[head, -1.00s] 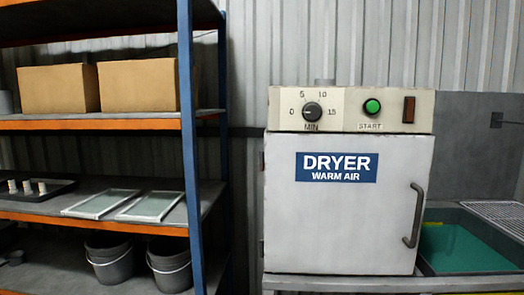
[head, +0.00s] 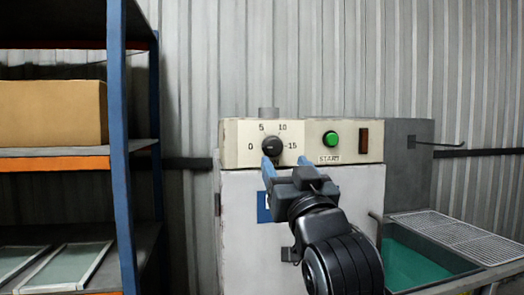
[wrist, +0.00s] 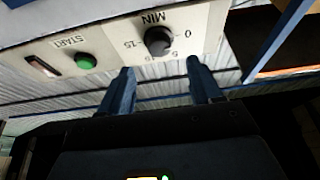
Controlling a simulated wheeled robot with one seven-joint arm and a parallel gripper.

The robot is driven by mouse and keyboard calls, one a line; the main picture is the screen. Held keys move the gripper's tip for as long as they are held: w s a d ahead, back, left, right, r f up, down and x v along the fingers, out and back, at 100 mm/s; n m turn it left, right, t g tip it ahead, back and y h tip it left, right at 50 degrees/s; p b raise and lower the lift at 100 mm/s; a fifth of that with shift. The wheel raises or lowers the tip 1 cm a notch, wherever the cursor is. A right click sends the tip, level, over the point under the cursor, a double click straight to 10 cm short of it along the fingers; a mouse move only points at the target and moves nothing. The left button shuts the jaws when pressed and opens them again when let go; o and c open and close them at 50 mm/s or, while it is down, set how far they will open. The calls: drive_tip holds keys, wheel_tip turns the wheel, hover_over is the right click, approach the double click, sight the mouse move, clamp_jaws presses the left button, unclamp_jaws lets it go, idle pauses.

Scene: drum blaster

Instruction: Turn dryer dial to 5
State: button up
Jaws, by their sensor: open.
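The dryer (head: 236,190) is a pale metal box with a cream control panel (head: 240,150) on top. Its black round dial (head: 271,146) sits in a scale marked 0, 5, 10 and 15. The dial also shows in the wrist view (wrist: 158,40), where the scale is upside down. I cannot tell surely which number its pointer faces. My gripper (head: 287,163) is open and empty, with blue fingers apart just below the dial in the head view. In the wrist view, the fingertips (wrist: 160,68) are apart, with the dial between and beyond them. No contact shows. My gripper hides much of the door.
A green START button (head: 331,139) and a dark rocker switch (head: 364,141) are right of the dial. A blue-posted shelf (head: 122,150) with a cardboard box (head: 52,112) stands at left. A sink with green inside (head: 415,262) and a wire grid (head: 445,230) is at right.

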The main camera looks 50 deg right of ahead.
sight(275, 147)
drive_tip(key=p+x, duration=0.1)
drive_tip(key=x, duration=0.6)
drive_tip(key=shift+s+p, duration=0.1)
drive_tip(key=shift+p, duration=0.25)
drive_tip(key=c, duration=1)
